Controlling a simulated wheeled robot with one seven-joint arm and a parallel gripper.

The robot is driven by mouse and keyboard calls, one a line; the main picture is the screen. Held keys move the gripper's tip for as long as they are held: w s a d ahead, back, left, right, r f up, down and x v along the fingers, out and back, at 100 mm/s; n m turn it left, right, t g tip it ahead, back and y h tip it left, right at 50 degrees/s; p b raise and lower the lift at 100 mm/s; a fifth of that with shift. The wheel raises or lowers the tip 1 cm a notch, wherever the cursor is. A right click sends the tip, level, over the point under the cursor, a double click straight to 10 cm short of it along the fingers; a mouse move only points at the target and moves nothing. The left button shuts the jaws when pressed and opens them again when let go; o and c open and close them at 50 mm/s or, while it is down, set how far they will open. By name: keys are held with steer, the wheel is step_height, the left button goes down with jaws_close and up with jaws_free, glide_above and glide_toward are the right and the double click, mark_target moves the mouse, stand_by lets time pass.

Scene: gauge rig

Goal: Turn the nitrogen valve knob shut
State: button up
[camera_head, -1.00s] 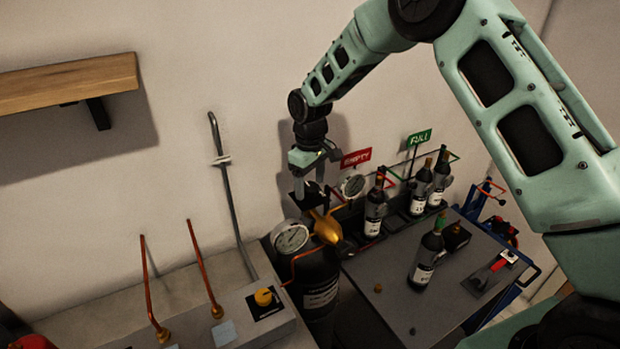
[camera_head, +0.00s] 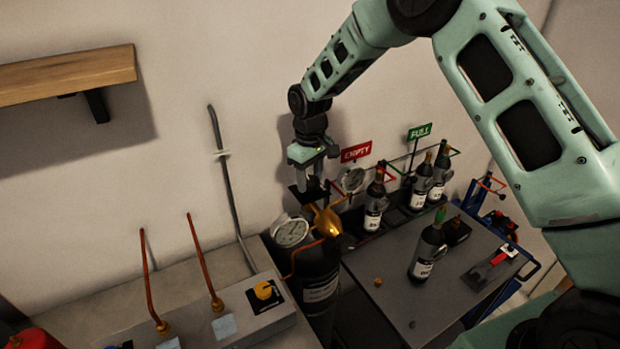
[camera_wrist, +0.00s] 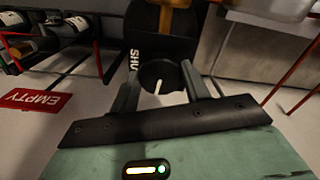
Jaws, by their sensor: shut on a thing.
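The valve knob (camera_wrist: 160,73) is dark and round with a white pointer line, in the middle of the wrist view. My gripper (camera_wrist: 160,82) is shut on it, one finger on each side. A dark plate with the white letters "SHU" (camera_wrist: 135,65) shows just beyond the knob; the rest of the word is hidden. In the head view my gripper (camera_head: 314,185) points down over the brass valve body (camera_head: 325,221) on top of the black cylinder (camera_head: 318,280). The knob is too small and covered to make out there.
Round gauges (camera_head: 291,231) flank the valve. A red EMPTY sign (camera_head: 356,152) and a green FULL sign (camera_head: 420,131) stand behind dark bottles (camera_head: 374,205). Another bottle (camera_head: 428,252) stands on the grey bench (camera_head: 385,310).

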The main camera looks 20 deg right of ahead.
mark_target(309, 180)
steer(key=m+b, duration=0.2)
steer(key=m, duration=0.2)
steer(key=shift+a+f, duration=0.1)
steer(key=m+b, duration=0.1)
steer(key=m, duration=0.3)
steer(key=shift+m+b, duration=0.3)
steer(key=shift+b, duration=0.05)
steer(key=m, duration=0.4)
steer(key=shift+w+m, duration=0.1)
steer(key=shift+m, duration=0.2)
steer(key=shift+r+m, duration=0.2)
steer(key=shift+m, duration=1.7)
steer(key=o, duration=1)
step_height(309, 180, up, 17)
steer(key=b, duration=0.4)
steer(key=shift+r, duration=0.15)
